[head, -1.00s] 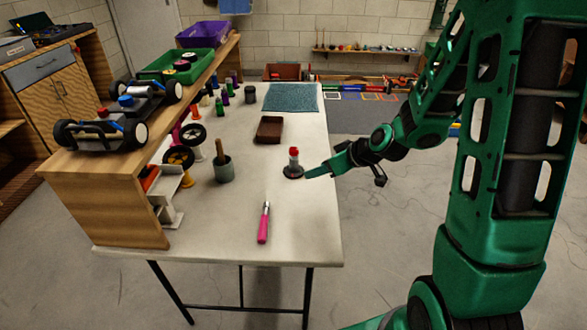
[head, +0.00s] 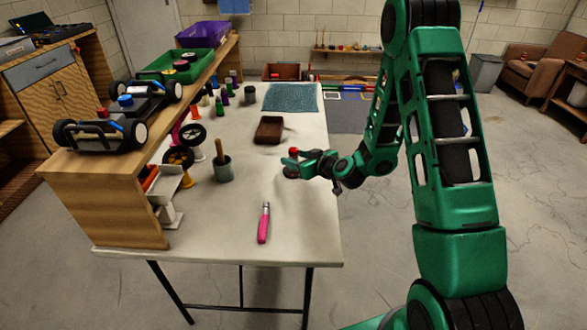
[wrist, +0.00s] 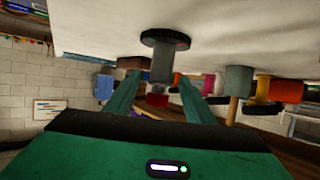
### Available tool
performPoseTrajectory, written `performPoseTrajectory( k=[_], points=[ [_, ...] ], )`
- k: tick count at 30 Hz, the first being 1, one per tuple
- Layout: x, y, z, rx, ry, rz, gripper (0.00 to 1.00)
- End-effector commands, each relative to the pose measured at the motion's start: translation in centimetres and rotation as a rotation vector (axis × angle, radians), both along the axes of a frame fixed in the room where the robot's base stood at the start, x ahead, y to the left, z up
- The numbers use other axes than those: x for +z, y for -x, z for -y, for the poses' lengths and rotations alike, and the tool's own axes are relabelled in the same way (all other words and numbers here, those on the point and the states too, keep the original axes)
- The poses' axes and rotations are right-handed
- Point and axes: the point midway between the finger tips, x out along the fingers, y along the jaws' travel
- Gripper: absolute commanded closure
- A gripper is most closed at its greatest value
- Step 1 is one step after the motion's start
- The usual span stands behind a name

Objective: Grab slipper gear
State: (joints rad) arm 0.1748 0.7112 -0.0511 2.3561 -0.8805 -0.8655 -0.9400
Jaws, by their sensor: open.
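What looks like the slipper gear is a grey upright post with a dark round base and a red top (head: 293,151). It stands on the white table near the right edge. In the head view my gripper hides most of its post and base. The wrist view is upside down and shows the dark base (wrist: 165,38), grey post (wrist: 162,66) and red top (wrist: 157,99). My gripper (head: 288,167) is level beside it. In the wrist view the open fingers (wrist: 160,80) lie on either side of the post, with gaps; nothing is gripped.
A brown block (head: 269,130) lies behind, and a pink-handled tool (head: 264,223) lies in front. A wooden shelf (head: 110,205) with a model car (head: 118,112) lines the table's left side. The table around the post is clear.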

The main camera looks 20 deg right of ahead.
Motion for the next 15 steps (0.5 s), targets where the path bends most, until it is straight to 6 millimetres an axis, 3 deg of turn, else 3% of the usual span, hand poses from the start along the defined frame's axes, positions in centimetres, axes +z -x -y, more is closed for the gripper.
performPoseTrajectory(
  k=[15],
  points=[
    [-2.6, -4.3, -1.6, 0.002, 0.001, 0.0, 0.51]
  ],
)
